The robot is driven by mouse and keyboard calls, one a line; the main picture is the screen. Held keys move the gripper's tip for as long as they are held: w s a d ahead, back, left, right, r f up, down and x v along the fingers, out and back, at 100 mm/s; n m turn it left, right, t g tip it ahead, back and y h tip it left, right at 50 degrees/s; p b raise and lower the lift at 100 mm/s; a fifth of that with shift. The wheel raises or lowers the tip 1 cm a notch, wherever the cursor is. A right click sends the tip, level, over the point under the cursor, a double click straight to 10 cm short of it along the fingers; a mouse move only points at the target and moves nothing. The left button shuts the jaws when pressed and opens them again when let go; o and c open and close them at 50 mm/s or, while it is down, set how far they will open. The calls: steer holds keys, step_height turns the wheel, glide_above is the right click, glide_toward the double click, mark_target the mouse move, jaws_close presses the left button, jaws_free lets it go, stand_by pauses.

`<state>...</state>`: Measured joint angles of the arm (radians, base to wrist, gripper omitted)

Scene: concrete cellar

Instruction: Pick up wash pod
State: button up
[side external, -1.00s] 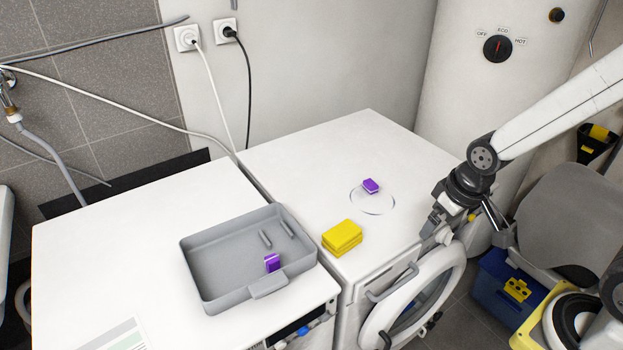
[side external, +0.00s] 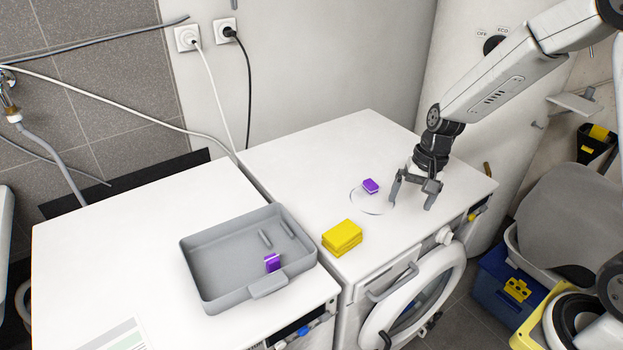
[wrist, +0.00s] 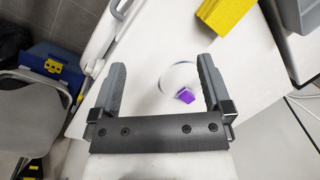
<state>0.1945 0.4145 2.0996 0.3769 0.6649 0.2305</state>
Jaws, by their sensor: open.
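A purple wash pod (side external: 370,185) lies on the white top of the right-hand machine, at the edge of a thin drawn circle (side external: 357,208). In the wrist view the pod (wrist: 185,95) shows between my fingers' lines, nearer the right finger. A second purple pod (side external: 272,262) is inside the grey tray (side external: 205,297). My gripper (side external: 412,199) is open and empty, pointing down just right of the pod on the machine, apart from it. Its fingers also show in the wrist view (wrist: 160,85).
A yellow sponge stack (side external: 342,237) sits near the machine's front edge, left of my gripper. The tray stands on the left machine (side external: 110,240). The round washer door (side external: 415,300) is open. A blue toolbox (side external: 505,283) is on the floor at right. The machine's back is clear.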

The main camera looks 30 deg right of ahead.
steer(key=w+d+f+m+t+y, duration=0.1)
steer(key=w+d+f+m+y, duration=0.45)
steer(key=w+m, duration=0.35)
steer(key=m+t+y, duration=0.4)
steer(key=m, duration=0.2)
glide_toward(374, 183)
steer(key=a, duration=0.3)
steer(key=shift+f+h, duration=0.25)
steer(key=shift+f, duration=0.15)
steer(key=shift+w+d+f+t, duration=0.15)
steer(key=shift+d+t, duration=0.35)
steer(key=shift+d, duration=0.1)
steer(key=shift+a, duration=0.1)
steer(key=shift+x, duration=1.25)
steer(key=shift+a, duration=0.1)
steer(key=shift+x, duration=2.5)
